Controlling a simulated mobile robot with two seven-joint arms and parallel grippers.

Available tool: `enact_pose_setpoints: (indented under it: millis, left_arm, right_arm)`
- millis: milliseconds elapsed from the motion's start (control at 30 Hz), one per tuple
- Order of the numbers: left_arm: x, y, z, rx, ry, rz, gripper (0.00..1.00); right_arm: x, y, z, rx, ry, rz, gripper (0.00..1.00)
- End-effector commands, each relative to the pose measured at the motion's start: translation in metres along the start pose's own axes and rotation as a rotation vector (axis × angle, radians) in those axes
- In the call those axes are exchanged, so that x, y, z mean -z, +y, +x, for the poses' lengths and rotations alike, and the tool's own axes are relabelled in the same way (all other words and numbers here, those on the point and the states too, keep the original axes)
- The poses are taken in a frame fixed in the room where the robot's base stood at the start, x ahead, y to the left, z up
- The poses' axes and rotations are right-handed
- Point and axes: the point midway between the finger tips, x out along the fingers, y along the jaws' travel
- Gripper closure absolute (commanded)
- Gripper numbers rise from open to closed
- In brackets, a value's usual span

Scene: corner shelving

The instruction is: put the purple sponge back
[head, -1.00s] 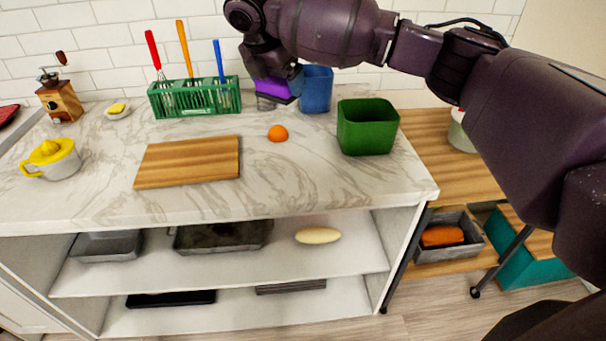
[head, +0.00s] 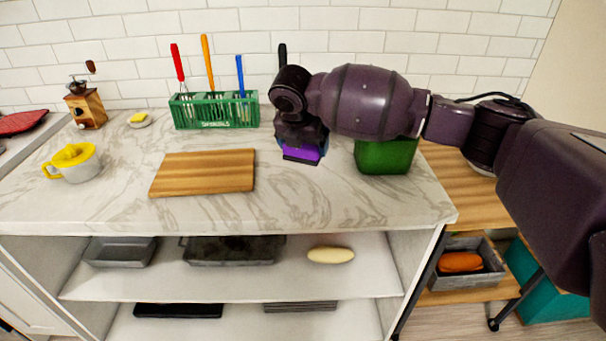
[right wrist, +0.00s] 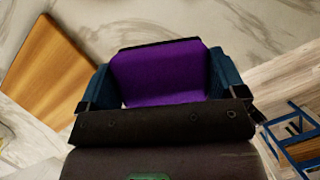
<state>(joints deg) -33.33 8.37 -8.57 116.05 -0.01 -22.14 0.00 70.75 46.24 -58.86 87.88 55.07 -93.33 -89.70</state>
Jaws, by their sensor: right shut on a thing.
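The purple sponge (head: 302,153) is in my right gripper (head: 301,158), above the marble counter, between the cutting board and the green bin. In the right wrist view the sponge (right wrist: 160,73) fills the space between the two fingers of my right gripper (right wrist: 160,75), which is shut on it. Marble counter shows beyond it. The spot right under the sponge is hidden. My left gripper is not in view.
A wooden cutting board (head: 203,172) lies left of the gripper. The green bin (head: 385,156) stands close on the right, partly behind my arm. A green utensil rack (head: 215,111) stands at the back. The counter's front strip (head: 300,210) is clear.

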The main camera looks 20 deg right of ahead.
Motion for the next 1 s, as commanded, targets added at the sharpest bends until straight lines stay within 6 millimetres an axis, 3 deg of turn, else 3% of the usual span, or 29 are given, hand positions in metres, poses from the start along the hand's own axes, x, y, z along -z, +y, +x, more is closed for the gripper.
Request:
enact_pose_setpoints:
  millis: [100,367,700,1000]
  left_arm:
    - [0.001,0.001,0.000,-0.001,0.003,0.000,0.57]
    - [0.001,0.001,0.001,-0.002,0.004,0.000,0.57]
    - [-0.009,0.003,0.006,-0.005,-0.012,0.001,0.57]
    - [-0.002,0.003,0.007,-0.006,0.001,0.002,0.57]
  right_arm:
    - [0.007,0.000,0.018,0.001,0.001,0.000,0.32]
    - [0.013,0.000,0.030,-0.001,0.000,0.000,0.32]
    - [0.031,0.000,0.076,0.002,0.002,0.001,0.32]
    - [0.032,0.000,0.077,-0.001,-0.002,0.001,0.32]
